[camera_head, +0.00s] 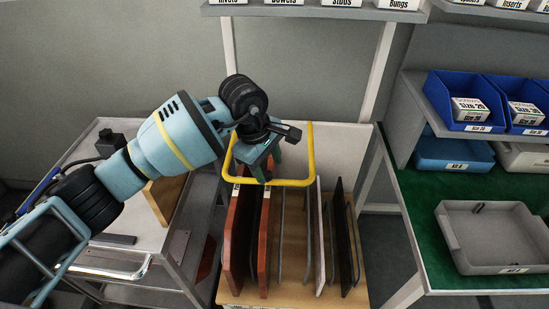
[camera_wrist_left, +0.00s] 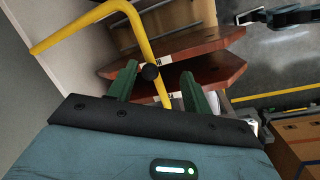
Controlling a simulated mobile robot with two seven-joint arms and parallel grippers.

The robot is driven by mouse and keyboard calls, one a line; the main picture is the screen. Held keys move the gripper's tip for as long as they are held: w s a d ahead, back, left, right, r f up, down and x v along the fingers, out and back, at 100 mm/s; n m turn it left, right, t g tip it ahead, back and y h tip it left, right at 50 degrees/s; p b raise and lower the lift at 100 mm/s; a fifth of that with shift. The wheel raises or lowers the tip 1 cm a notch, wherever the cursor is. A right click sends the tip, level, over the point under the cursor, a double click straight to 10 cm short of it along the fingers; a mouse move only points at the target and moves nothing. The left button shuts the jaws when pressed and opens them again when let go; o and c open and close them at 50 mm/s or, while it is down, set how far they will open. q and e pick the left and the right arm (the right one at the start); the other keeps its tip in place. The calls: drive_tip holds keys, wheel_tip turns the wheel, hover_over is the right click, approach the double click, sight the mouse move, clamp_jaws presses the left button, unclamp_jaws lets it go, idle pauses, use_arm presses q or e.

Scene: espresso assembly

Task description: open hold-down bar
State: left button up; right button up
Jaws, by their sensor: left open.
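The yellow hold-down bar (camera_head: 312,155) is a U-shaped tube at the head of a rack of upright panels, with its cross part low and its two sides rising. My left gripper (camera_head: 262,172) is at the left part of the bar and hides some of it. In the left wrist view the yellow bar (camera_wrist_left: 118,5) runs down between the two green fingers of my open left gripper (camera_wrist_left: 158,70). My right gripper is not in view.
Red-brown (camera_head: 240,235), white (camera_head: 320,235) and dark panels stand in the rack below the bar. A grey cart (camera_head: 130,235) is on the left. A green-topped bench (camera_head: 415,205) with a grey tray (camera_head: 490,268) and blue bins (camera_head: 465,85) is on the right.

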sight(266, 173)
use_arm(q)
drive_tip(key=shift+t+y, duration=0.3)
drive_tip(key=shift+y, duration=0.2)
drive_tip(key=w+f, duration=0.1)
drive_tip(key=f, duration=0.1)
drive_tip(key=w+f, duration=0.1)
drive_tip(key=f, duration=0.1)
drive_tip(key=w+a+f, duration=0.1)
drive_tip(key=f, duration=0.1)
drive_tip(key=shift+w, duration=0.1)
clamp_jaws()
idle(0.3)
